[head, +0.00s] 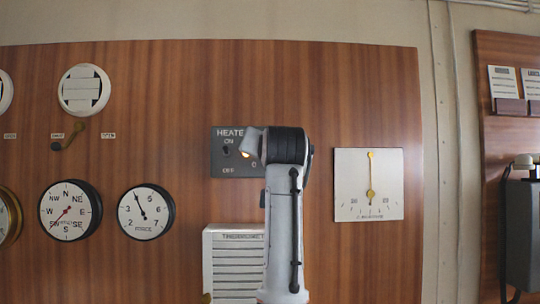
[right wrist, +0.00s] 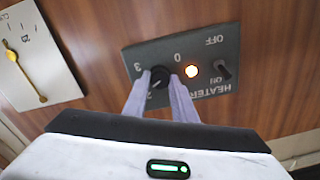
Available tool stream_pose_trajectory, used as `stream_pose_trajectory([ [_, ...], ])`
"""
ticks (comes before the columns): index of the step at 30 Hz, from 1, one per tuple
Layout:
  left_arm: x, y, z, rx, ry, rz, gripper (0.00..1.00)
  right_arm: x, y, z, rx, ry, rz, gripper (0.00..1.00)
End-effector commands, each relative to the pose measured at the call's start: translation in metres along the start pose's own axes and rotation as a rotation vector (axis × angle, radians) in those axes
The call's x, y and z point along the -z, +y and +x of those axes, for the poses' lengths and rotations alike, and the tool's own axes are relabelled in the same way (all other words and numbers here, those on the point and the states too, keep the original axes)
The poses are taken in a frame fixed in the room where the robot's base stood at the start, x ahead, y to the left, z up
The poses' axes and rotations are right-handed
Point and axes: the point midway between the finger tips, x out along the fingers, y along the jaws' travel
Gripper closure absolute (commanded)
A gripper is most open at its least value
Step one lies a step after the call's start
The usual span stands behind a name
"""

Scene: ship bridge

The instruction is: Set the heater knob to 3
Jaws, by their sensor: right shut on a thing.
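The dark grey heater panel (head: 220,168) is on the wood wall in the head view, its right part hidden by my right arm. In the right wrist view the panel (right wrist: 207,48) appears upside down. Its black knob (right wrist: 160,76) sits between the two fingers of my right gripper (right wrist: 160,79), which is shut on it. The marks 3 and 0 show around the knob, and a 2 is partly visible beside a finger. A light mark on the knob seems to point towards the 2. My left gripper is not in view.
An orange lamp (right wrist: 191,71) is lit beside the toggle switch (right wrist: 223,70) on the panel. A white gauge (head: 350,185) is to the right of my arm, and a white slatted box (head: 225,265) is below the panel. Round dials (head: 145,212) are at left.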

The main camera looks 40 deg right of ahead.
Motion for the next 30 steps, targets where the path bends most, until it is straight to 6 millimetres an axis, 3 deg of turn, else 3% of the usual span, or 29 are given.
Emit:
stream_pose_trajectory([
  [18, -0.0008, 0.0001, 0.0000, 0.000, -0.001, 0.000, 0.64, -0.0023, -0.0008, 0.0000, 0.004, 0.012, 0.582, 0.98],
  [30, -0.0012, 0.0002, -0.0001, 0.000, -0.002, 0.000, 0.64, -0.0024, -0.0007, 0.0001, 0.005, 0.021, 0.854, 0.98],
])
